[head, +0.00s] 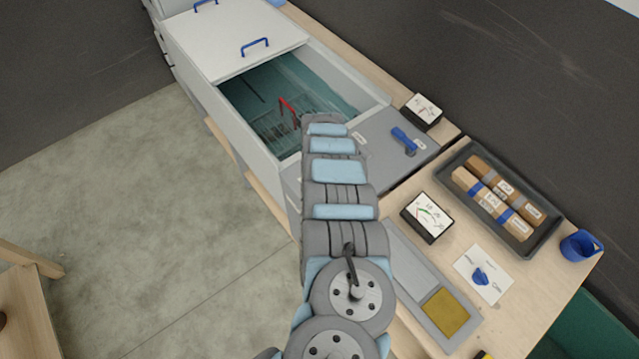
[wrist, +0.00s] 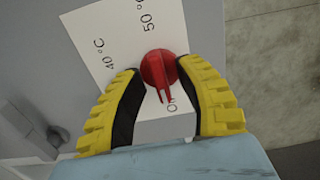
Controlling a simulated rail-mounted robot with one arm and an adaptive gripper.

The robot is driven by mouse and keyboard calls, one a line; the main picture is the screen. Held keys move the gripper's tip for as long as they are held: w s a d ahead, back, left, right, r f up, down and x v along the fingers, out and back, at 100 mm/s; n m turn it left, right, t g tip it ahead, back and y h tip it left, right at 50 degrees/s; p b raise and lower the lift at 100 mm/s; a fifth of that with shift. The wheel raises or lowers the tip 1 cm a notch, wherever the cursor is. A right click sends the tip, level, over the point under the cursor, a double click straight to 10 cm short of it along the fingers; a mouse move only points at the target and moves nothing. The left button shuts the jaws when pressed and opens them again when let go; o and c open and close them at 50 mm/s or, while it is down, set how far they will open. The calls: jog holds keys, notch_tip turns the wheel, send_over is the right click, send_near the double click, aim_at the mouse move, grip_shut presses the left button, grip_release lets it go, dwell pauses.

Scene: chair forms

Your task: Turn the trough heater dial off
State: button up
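The heater dial (wrist: 160,68) is a red knob on a white label plate (wrist: 95,45) in the wrist view. The plate reads 40 °C and 50 °C, and a third mark starting with "O" is partly covered. The knob's narrow grip points down in the picture, towards that mark. My gripper (wrist: 158,74) is open, with one yellow, black-padded finger on each side of the knob. Gaps show between the fingers and the knob. In the head view the trough (head: 250,105) stands partly open with teal liquid; my arm hides the gripper, and the dial is not visible.
A red handle (head: 288,108) shows in the trough beside my arm. A blue lever (head: 404,140) and a gauge (head: 422,110) are on the right. A dark tray (head: 535,245) holds wrapped blocks on the bench.

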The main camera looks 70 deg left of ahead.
jog(key=shift+r, duration=0.1)
notch_tip(320, 180, up, 12)
dwell(0.9)
dwell(0.5)
